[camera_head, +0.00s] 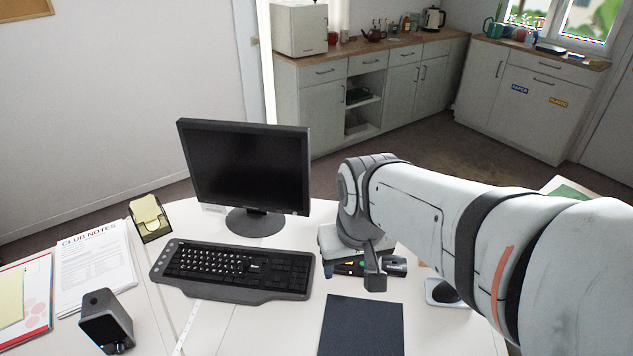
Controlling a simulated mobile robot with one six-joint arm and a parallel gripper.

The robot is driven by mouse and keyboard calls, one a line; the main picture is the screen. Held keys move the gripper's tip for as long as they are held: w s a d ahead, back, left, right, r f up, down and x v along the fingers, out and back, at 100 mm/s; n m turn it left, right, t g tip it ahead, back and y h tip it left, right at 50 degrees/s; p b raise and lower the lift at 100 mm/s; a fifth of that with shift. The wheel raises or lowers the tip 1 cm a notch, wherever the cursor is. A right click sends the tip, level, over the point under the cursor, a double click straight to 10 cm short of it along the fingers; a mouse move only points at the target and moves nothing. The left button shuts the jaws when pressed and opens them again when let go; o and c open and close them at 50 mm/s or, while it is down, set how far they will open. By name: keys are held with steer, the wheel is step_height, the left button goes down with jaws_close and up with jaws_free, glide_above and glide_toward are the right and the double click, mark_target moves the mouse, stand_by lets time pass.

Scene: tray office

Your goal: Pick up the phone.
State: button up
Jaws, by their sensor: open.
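I cannot pick out the phone with certainty; my arm covers part of the desk where it may lie. My gripper (375,279) points down over the desk to the right of the keyboard, and it is open. Beside and behind it are small dark items with red and yellow parts (350,268), too small to name. A short dark rounded object (396,266) lies just right of the gripper. Whether the gripper touches any of these cannot be told.
A monitor (248,165) and black keyboard (235,268) stand left of the gripper. A dark flat mat (362,327) lies in front. A black box-like object (105,322), papers (95,268) and a yellow note holder (149,217) are at left. Bare desk shows between keyboard and mat.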

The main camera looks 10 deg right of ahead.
steer(key=shift+o, duration=1.2)
steer(key=w+d+f+m+g, duration=0.1)
steer(key=w+d+m, duration=0.1)
steer(key=w, duration=1)
steer(key=shift+w+d+f, duration=0.3)
steer(key=shift+d, duration=0.6)
steer(key=w+d+f, duration=0.2)
steer(key=w+f, duration=0.1)
steer(key=w, duration=0.1)
steer(key=w+d+f+m+g, duration=0.1)
steer(key=w+d+f, duration=0.1)
steer(key=w, duration=0.2)
steer(key=w+d+f+m, duration=0.1)
steer(key=w+d+f, duration=0.2)
steer(key=w, duration=0.1)
steer(key=shift+f, duration=0.35)
steer(key=shift+w+d+f, duration=0.1)
steer(key=shift+d+f, duration=0.05)
steer(key=shift+f, duration=0.5)
step_height(320, 180, down, 7)
steer(key=p, duration=0.1)
steer(key=shift+r, duration=0.1)
steer(key=shift+c, duration=0.4)
steer(key=c, duration=1.4)
